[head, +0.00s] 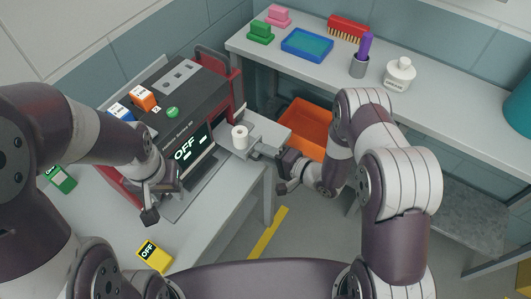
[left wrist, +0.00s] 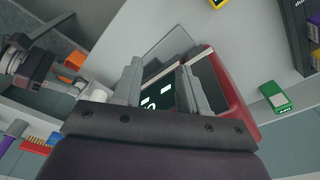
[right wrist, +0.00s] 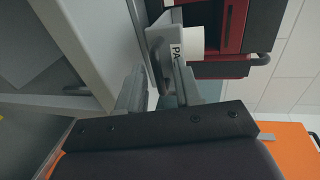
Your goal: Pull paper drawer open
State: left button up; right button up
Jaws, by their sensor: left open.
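The dark machine with red sides (head: 172,95) stands on the grey table. Its screen (head: 193,141) reads OFF. The grey paper drawer (head: 268,135) sticks out from its right side, with a white roll (head: 240,137) on it. My right gripper (head: 282,160) is at the drawer's front edge. In the right wrist view, the drawer front (right wrist: 160,48), with a partly covered label, lies between and beyond the fingers, which appear shut on its handle; the contact is partly hidden. My left gripper (head: 152,203) is open and empty in front of the machine. The screen shows beyond its fingers (left wrist: 160,85).
A yellow OFF box (head: 153,255) and a green box (head: 61,179) lie on the table. An orange bin (head: 304,125) is below the drawer, under the back bench (head: 300,67). The bench holds a blue tray (head: 307,44), a brush, a cup and a white bottle (head: 399,74).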

jog(key=b+v, duration=0.1)
jog(key=v, duration=1.1)
jog(key=shift+s+d+b, duration=0.25)
jog(key=shift+b, duration=0.1)
notch_tip(320, 180, down, 6)
jog(key=s+d+n+g+h, duration=0.1)
jog(key=d+n+g+h, duration=0.1)
jog(key=d+n+h, duration=0.15)
jog(key=s+d+f+n+g+h, duration=0.1)
jog(key=s+d+n+g+h, duration=0.1)
jog(key=s+d+g+h, duration=0.4)
jog(key=s+a+r+n+h, duration=0.1)
jog(key=a+r, duration=0.1)
jog(key=r, duration=0.6)
jog(key=s+a+r+n+h, duration=0.1)
jog(key=s+a+r, duration=0.1)
jog(key=r, duration=0.7)
jog(key=shift+a+r, duration=0.2)
